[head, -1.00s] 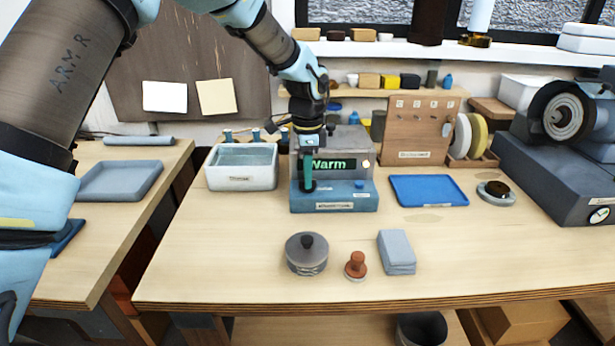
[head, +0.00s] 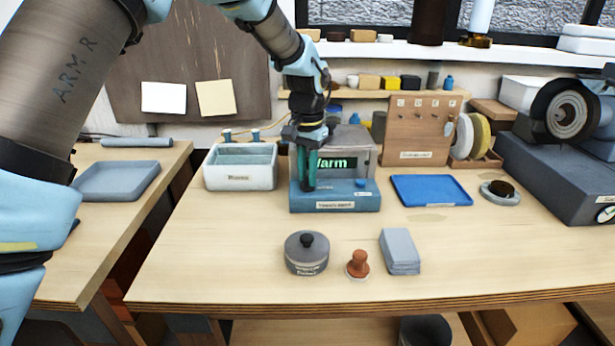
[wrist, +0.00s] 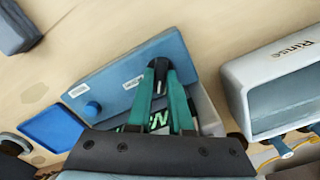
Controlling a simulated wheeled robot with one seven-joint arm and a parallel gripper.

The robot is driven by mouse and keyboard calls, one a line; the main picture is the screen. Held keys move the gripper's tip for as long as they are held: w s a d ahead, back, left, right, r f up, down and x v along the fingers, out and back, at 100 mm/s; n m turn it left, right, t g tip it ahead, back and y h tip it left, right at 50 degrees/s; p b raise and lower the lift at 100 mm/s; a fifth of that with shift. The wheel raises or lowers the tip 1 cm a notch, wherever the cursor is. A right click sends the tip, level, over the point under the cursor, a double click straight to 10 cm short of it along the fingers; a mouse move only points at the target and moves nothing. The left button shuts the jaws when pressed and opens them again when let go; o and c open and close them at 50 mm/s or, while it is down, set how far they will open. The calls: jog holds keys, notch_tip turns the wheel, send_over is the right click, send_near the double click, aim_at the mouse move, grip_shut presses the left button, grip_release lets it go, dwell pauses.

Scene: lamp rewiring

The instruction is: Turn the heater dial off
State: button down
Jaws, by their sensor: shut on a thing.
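The heater has a blue base (head: 335,205) and a grey body with a green display (head: 333,163) reading "Warm", its first letter partly covered by my gripper. My gripper (head: 307,187) points down at the left part of the base. In the wrist view its green fingers (wrist: 158,68) close together on a small dark dial (wrist: 158,62), mostly covered by the fingertips. A blue knob (head: 361,184) sits apart on the right of the base; it also shows in the wrist view (wrist: 93,108). The dial's pointer marking cannot be made out.
A white rinse basin (head: 240,184) stands just left of the heater, and a blue tray (head: 430,203) lies to its right. In front are a round lidded pot (head: 307,262), a brown stamp-like piece (head: 358,265) and a grey block (head: 400,257).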

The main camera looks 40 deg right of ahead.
aim_at(307, 178)
jog(key=n, duration=0.6)
jog(key=shift+b, duration=0.3)
jog(key=shift+n, duration=0.4)
jog(key=c, duration=0.8)
grip_release()
notch_tip(307, 178, up, 11)
jog(key=shift+f+b, duration=0.1)
jog(key=shift+b, duration=1.15)
